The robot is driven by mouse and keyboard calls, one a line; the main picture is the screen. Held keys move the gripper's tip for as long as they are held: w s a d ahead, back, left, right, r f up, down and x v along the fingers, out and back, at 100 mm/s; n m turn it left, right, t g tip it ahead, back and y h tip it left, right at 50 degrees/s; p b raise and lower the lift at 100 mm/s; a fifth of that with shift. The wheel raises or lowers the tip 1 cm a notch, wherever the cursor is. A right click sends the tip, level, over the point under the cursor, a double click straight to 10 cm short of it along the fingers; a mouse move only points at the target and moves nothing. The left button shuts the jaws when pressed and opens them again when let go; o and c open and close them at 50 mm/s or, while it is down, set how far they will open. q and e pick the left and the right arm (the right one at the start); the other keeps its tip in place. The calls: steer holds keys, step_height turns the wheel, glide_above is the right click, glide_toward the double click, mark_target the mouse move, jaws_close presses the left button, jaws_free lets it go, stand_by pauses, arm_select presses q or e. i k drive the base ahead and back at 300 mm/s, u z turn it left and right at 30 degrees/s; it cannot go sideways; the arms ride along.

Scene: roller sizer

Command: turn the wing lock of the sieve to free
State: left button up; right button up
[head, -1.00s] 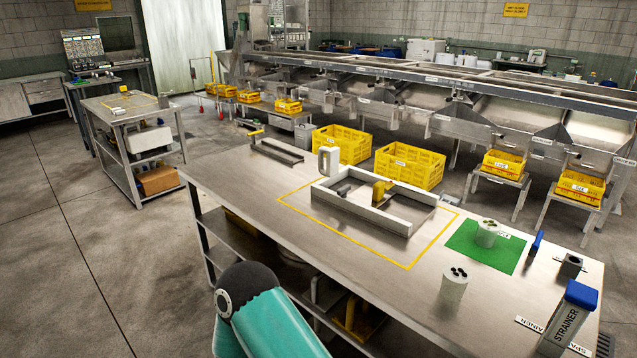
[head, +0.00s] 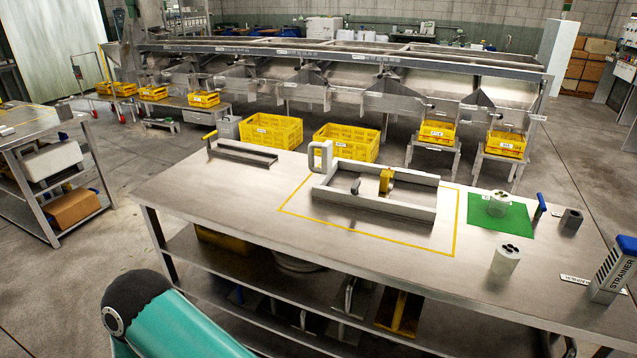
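On the metal table, inside a yellow outline, stands a light grey rectangular frame (head: 375,208), which looks like the sieve. A white loop handle (head: 320,160) stands upright at its far left corner. A yellow upright piece (head: 386,181) and a small dark grey piece (head: 355,187) sit within the frame. I cannot tell from here which of these is the wing lock or how it is turned. A teal link of my own arm shows at the bottom left, well short of the sieve. Neither gripper is in view.
The table (head: 230,210) has bare surface left of the outline. A rail with a yellow-tipped end (head: 240,152) lies behind. Yellow crates (head: 345,143) stand behind the table.

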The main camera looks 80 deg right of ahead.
mark_target(354, 189)
steer(key=u, duration=0.1)
steer(key=i, duration=2)
steer(key=z, duration=1.85)
steer(key=i, duration=0.3)
steer(key=z, duration=2.4)
steer(key=i, duration=1)
steer(key=u, duration=0.6)
